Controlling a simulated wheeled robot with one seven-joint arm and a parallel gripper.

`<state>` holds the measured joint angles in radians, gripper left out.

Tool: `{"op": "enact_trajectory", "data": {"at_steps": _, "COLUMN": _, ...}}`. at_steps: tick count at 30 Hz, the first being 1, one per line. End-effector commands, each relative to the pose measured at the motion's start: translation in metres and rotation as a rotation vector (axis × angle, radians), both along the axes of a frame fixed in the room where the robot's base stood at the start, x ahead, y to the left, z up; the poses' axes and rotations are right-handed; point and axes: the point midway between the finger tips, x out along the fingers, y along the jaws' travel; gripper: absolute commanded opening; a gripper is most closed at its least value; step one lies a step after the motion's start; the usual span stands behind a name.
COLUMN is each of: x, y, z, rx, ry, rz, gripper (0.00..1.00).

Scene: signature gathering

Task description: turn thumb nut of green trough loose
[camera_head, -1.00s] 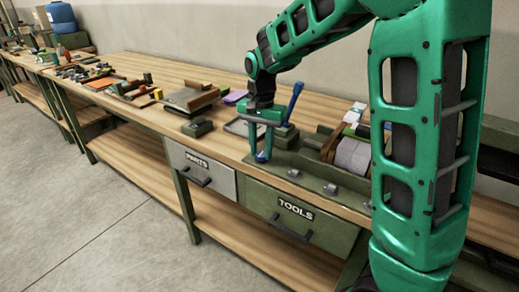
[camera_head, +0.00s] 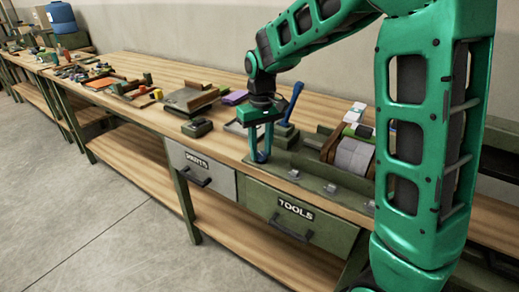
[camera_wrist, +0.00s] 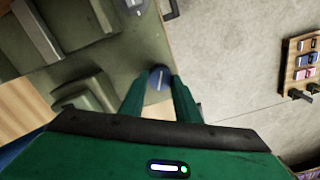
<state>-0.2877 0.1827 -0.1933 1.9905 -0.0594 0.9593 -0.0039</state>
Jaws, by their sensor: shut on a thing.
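The green trough (camera_head: 345,195) lies along the front of the bench, with small grey fittings on its front strip. My gripper (camera_head: 261,157) points down at the trough's left end in the head view. In the wrist view my gripper (camera_wrist: 158,88) has its two green fingers closed on a round blue knob with a pale line, which looks like the thumb nut (camera_wrist: 158,76). The knob's lower part is hidden between the fingers. Its thread is not visible.
A blue lever (camera_head: 292,102) stands upright just behind my gripper. A grey roll (camera_head: 354,157) sits to the right. Drawers (camera_head: 295,215) are below, and the floor in front is clear.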

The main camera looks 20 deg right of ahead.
Motion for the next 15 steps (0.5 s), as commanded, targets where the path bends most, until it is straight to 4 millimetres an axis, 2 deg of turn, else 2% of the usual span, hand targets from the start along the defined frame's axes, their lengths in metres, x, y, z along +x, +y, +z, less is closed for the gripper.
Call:
{"op": "enact_trajectory", "data": {"at_steps": 9, "x": 0.0023, "y": 0.0001, "z": 0.0020, "rx": 0.001, "ry": -0.008, "rz": 0.268, "gripper": 0.07}}
{"op": "enact_trajectory", "data": {"at_steps": 15, "x": 0.0024, "y": 0.0001, "z": 0.0021, "rx": 0.000, "ry": -0.008, "rz": 0.388, "gripper": 0.07}}
